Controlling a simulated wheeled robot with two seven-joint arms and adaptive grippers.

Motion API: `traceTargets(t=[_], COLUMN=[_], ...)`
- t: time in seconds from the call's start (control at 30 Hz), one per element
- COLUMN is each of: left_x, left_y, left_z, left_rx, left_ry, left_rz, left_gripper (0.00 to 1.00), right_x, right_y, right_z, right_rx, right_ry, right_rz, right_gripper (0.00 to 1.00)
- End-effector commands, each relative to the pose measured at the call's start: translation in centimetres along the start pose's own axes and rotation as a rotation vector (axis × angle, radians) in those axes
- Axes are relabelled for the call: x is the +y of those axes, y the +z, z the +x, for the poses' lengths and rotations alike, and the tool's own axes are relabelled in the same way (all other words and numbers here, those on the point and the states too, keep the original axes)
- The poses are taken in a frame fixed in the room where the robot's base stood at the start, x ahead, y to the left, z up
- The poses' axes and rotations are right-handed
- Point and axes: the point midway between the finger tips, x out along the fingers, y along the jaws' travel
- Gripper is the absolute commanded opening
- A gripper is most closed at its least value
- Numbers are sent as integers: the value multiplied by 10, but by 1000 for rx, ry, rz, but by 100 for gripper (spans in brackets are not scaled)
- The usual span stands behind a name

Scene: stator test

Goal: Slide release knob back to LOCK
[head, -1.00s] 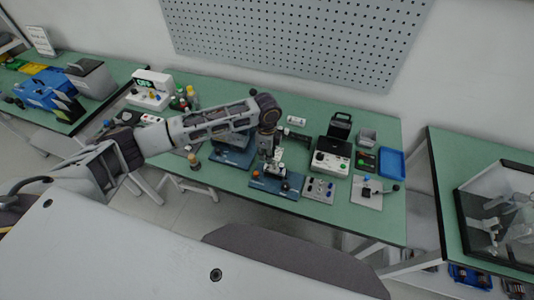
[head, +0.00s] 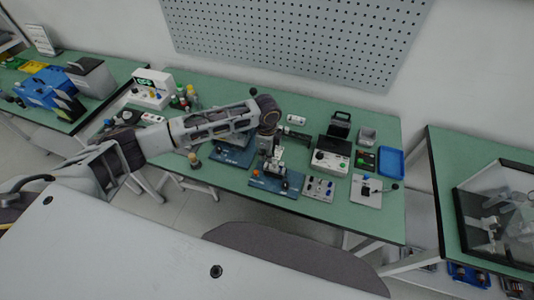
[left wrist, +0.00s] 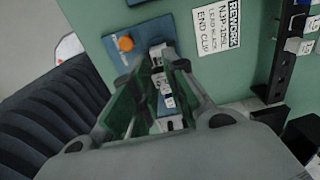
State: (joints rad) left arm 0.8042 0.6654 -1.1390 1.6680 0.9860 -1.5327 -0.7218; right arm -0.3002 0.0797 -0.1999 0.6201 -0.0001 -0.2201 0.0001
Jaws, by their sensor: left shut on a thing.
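A blue fixture plate (head: 289,189) sits near the front edge of the green bench, with an orange knob (head: 257,172) at its left end. The orange knob also shows in the left wrist view (left wrist: 125,43). My left gripper (head: 271,162) reaches down over the fixture. In the left wrist view its fingers (left wrist: 158,52) are close together at the fixture, shut on a small part that I take to be the release knob. The fingers hide most of it. Small white labels (left wrist: 166,88) show between the fingers; I cannot read them. My right gripper is not in view.
Right of the fixture stand a grey panel with knobs (head: 319,193), a white tester box (head: 332,160) and a blue tray (head: 390,162). A second blue fixture (head: 231,156) is behind left. A printed sign (left wrist: 216,28) lies beside the plate.

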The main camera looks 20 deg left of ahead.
Motion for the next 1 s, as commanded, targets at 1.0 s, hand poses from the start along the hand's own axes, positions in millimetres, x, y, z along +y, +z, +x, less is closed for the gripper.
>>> traceTargets(t=[1.0], left_x=[0], left_y=[0], left_z=[12], left_rx=[0], left_ry=[0], left_rz=[0], left_gripper=[0], right_x=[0], right_y=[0], right_z=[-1], right_rx=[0], right_ry=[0], right_rz=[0], right_gripper=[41])
